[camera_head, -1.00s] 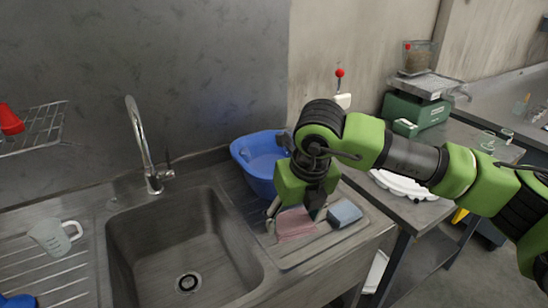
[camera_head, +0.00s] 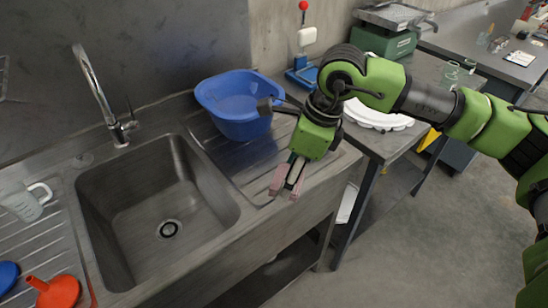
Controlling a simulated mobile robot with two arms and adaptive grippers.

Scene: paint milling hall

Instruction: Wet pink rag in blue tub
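The pink rag (camera_head: 278,181) shows at the fingertips of my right gripper (camera_head: 289,178), near the front edge of the drainboard right of the sink. My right gripper points down and is shut on the rag; part of the rag is hidden by the fingers. The blue tub (camera_head: 237,122) stands upright at the back of the same drainboard, behind and left of the gripper, apart from the rag. I cannot see what lies at the tub's bottom. My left gripper is not in view.
The sink basin (camera_head: 150,220) with a tall faucet (camera_head: 95,90) lies left of the drainboard. A measuring jug (camera_head: 22,203), a red funnel (camera_head: 57,292) and a blue item (camera_head: 7,275) are at far left. White plates (camera_head: 380,118) and a green scale (camera_head: 382,42) stand on the right-hand table.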

